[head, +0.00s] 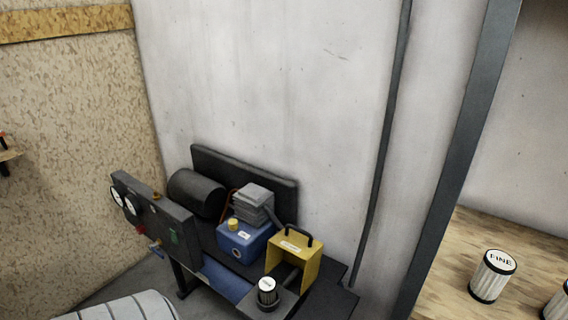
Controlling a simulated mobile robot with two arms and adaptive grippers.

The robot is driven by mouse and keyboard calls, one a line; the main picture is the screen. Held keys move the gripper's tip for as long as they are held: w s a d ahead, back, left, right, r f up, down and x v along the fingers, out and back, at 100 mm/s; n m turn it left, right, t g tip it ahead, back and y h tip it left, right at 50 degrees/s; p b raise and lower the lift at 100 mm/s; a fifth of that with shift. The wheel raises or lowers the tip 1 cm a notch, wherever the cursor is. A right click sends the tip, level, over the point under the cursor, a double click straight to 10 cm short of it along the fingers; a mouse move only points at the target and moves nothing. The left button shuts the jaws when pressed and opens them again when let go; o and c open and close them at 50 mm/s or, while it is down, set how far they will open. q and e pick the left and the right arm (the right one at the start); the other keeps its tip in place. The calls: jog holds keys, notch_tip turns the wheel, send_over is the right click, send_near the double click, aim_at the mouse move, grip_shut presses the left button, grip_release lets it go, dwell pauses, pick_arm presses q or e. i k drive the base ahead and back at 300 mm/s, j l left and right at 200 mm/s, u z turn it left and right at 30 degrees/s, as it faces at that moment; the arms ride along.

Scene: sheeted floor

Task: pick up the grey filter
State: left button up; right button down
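Neither of my grippers is in view. A small cylindrical filter (268,291) with a pale round top and a dark base sits at the front of the machine, beside a yellow housing (309,264). A pale grey, ribbed filter (491,282) with a white, lettered top stands upright on the wooden surface (455,270) at the right. Another similar pale filter (559,304) is cut off by the right edge. I cannot tell for certain which one is the grey filter.
The dark machine stands against the pale wall, with gauges (124,199), a black cylinder (194,192) and a blue tank (245,240). A dark post (462,150) separates it from the wooden surface. A pale banded rounded object (125,308) shows at lower left.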

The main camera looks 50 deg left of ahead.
aim_at(267, 285)
jog(key=u, duration=1.7)
